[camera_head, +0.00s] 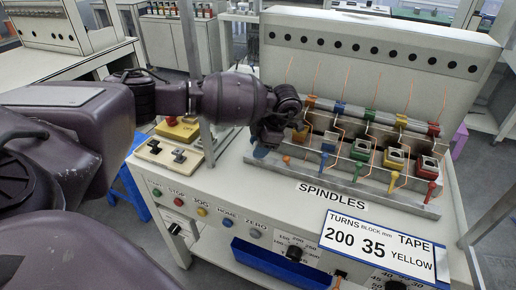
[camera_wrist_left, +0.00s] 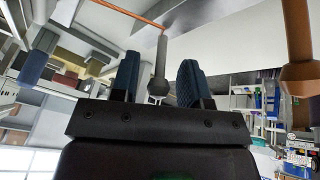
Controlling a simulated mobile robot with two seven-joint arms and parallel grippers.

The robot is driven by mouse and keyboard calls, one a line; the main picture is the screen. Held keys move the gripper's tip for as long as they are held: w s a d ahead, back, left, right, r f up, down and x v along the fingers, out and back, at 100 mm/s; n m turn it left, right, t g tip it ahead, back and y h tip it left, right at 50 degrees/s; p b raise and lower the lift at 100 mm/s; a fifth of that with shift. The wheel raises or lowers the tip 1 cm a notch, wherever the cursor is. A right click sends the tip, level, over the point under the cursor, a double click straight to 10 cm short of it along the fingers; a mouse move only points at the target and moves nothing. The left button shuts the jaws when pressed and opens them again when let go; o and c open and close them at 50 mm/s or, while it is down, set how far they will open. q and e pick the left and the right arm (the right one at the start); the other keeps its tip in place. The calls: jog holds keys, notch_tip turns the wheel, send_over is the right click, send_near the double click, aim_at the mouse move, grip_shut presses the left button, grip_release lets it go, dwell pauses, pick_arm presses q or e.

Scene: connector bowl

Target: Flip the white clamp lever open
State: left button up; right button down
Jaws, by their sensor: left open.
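The clamp lever (camera_wrist_left: 160,60) looks light grey-white in the left wrist view, a thin rod ending in a rounded knob. My left gripper (camera_wrist_left: 157,82) is open, with one blue-padded finger on each side of the knob; I cannot tell whether either finger touches it. In the head view my left gripper (camera_head: 268,135) is at the left end of the spindle row and hides the white lever. My right gripper is not in view.
An orange lever (camera_wrist_left: 298,55) stands close on the right in the left wrist view. In the head view, blue (camera_head: 323,161), green (camera_head: 357,172) and red (camera_head: 430,191) levers continue rightward. A sign (camera_head: 383,246) and blue tray (camera_head: 280,264) are at the machine's front.

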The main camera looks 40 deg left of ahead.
pick_arm(q)
jog(key=shift+s+a+f, duration=0.1)
jog(key=shift+a+f, duration=0.1)
jog(key=shift+f, duration=0.3)
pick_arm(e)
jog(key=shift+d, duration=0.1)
pick_arm(q)
grip_shut()
jog(key=shift+s+r+t+p, duration=0.25)
jog(key=shift+r+t+p, duration=0.05)
jog(key=shift+t+p, duration=0.35)
jog(key=shift+s+n+t+y+p, duration=0.15)
jog(key=shift+n+t+y+p, duration=0.15)
jog(key=shift+t+p, duration=0.1)
jog(key=shift+s+d+f+t+p, duration=0.2)
jog(key=shift+f+t+p, duration=0.25)
jog(key=shift+t, duration=0.2)
jog(key=shift+f, duration=0.15)
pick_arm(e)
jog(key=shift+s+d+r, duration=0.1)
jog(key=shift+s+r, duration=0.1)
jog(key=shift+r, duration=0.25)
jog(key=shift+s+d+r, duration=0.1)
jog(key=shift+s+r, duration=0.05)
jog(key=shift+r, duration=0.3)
